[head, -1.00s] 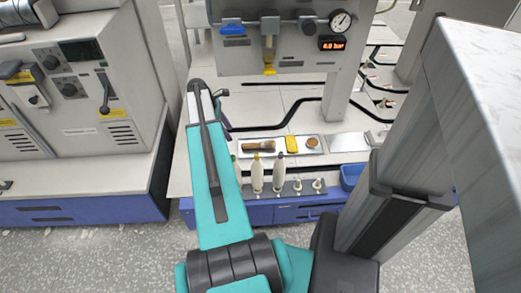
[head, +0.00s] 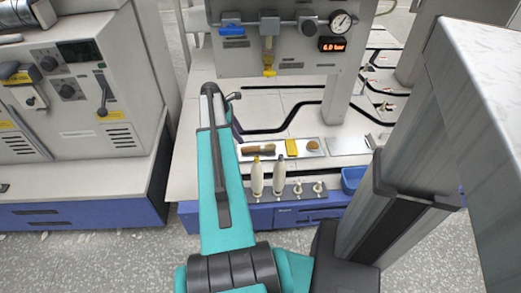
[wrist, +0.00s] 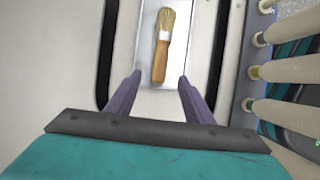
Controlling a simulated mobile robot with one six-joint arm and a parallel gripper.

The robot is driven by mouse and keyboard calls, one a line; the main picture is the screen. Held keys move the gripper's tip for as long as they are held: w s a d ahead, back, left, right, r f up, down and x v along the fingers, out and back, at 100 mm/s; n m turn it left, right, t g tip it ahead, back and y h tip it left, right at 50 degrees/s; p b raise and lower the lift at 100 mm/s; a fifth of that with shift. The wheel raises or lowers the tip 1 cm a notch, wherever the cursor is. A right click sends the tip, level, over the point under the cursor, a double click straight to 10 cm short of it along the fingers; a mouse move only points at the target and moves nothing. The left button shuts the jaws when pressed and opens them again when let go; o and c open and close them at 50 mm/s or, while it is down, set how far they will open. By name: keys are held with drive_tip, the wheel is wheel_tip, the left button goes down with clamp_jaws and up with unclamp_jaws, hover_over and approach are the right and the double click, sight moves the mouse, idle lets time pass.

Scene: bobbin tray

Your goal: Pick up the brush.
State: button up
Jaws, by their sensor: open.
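The brush (wrist: 162,45) lies flat on a pale tray (wrist: 148,72), its light bristles away from my gripper and its orange-brown wooden handle toward it. My gripper (wrist: 160,79) is open and empty, its two purple fingers pointing at the handle end. The handle's end shows in the gap between the fingertips; I cannot tell the height between them. My gripper is mostly hidden behind my arm there.
A yellow item (head: 292,147) and a round brown item (head: 313,146) sit right of the brush. A blue bin (head: 352,178) is at right. A gauge panel (head: 285,45) overhangs behind.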

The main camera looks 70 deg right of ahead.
hover_over(248, 147)
drive_tip(key=w, duration=0.2)
drive_tip(key=shift+s+a+f+b, duration=0.1)
drive_tip(key=shift+a+f+b, duration=0.1)
drive_tip(key=shift+f, duration=0.95)
drive_tip(key=shift+a+f+b, duration=0.1)
drive_tip(key=shift+f+b, duration=0.1)
drive_tip(key=shift+f, duration=0.9)
drive_tip(key=shift+f, duration=0.15)
drive_tip(key=shift+b+x, duration=0.95)
drive_tip(key=shift+x, duration=1.5)
drive_tip(key=c, duration=1.1)
drive_tip(key=shift+c, duration=0.2)
